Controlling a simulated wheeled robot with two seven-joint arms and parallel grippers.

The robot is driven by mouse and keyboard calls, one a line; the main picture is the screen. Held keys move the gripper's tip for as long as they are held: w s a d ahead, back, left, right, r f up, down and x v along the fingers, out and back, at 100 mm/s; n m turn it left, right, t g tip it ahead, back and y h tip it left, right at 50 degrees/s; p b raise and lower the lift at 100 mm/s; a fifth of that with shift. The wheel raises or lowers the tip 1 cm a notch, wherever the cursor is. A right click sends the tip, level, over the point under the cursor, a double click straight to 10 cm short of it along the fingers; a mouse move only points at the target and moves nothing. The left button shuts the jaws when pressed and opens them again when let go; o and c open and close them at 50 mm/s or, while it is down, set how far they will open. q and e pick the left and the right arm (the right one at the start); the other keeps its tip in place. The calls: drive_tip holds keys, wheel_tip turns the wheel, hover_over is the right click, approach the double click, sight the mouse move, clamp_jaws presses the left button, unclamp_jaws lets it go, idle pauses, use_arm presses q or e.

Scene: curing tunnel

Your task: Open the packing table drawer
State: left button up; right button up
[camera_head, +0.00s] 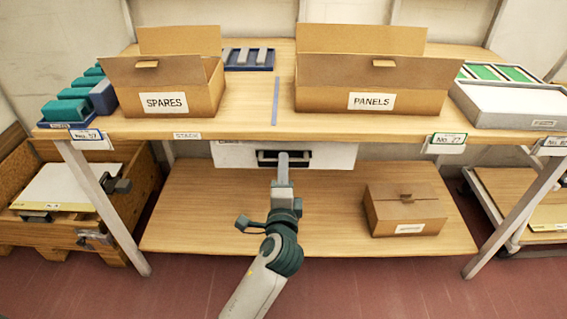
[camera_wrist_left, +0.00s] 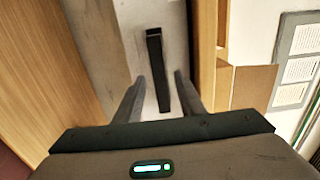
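The packing table (camera_head: 200,125) has a white drawer (camera_head: 232,156) under the front edge of its top; the drawer looks shut. Its dark handle (camera_head: 266,157) is in the middle of the drawer front. My left gripper (camera_head: 284,158) is in front of the handle and covers part of it. In the left wrist view the gripper (camera_wrist_left: 159,77) is open, with one finger on each side of the dark handle bar (camera_wrist_left: 156,65). Gaps show between the bar and both fingers. My right gripper is in neither view.
A SPARES box (camera_head: 205,102), a PANELS box (camera_head: 420,102) and trays stand on the tabletop. A closed carton (camera_head: 400,212) sits on the lower shelf (camera_head: 200,210). A wooden crate (camera_head: 20,165) stands at the left and a cart (camera_head: 520,205) at the right.

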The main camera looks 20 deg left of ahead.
use_arm(q)
drive_tip(key=shift+x, duration=1.5)
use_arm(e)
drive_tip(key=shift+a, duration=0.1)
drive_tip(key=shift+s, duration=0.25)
use_arm(q)
drive_tip(key=shift+c, duration=0.9)
clamp_jaws()
drive_tip(key=shift+s, duration=0.1)
